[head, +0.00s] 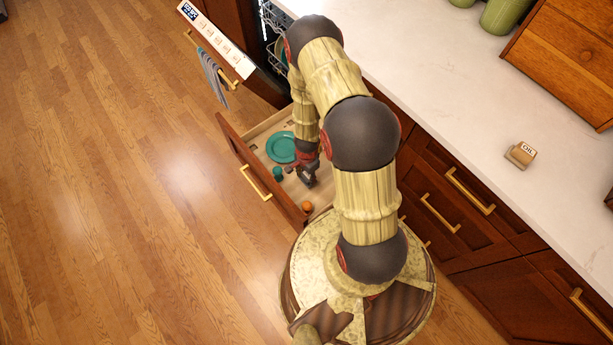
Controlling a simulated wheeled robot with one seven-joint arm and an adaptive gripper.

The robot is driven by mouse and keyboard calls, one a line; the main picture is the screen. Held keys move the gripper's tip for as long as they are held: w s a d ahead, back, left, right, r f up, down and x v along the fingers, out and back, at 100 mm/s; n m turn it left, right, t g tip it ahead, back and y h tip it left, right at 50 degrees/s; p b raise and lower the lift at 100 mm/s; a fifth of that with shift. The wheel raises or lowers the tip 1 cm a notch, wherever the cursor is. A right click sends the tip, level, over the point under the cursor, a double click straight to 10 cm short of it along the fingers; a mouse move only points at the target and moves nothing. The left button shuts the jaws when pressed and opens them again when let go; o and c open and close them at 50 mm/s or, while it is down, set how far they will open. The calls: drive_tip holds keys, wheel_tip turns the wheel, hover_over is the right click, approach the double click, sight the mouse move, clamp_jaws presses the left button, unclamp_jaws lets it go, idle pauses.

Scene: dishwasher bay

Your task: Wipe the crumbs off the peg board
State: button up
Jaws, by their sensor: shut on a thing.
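An open wooden drawer (233,146) has a pale floor that looks like the peg board (262,137); its pegs are too small to make out. A teal plate (282,147) lies in it, with a small teal item (278,173) nearer its front. A small dark reddish bit (289,169) lies beside my gripper; I cannot tell if it is a crumb. An orange round thing (307,206) is at the drawer's near end. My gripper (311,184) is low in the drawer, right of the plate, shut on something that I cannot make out.
An open dishwasher door (215,40) with a striped towel (212,78) on its handle is beyond the drawer. A white counter (460,90) runs along the right, with a small wooden block (521,154), green jars (505,14) and a wooden cabinet (570,60). The floor at left is clear.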

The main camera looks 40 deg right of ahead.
sight(306, 175)
drive_tip(key=shift+r+p, duration=1.85)
drive_tip(key=shift+r, duration=0.65)
drive_tip(key=shift+a, duration=0.1)
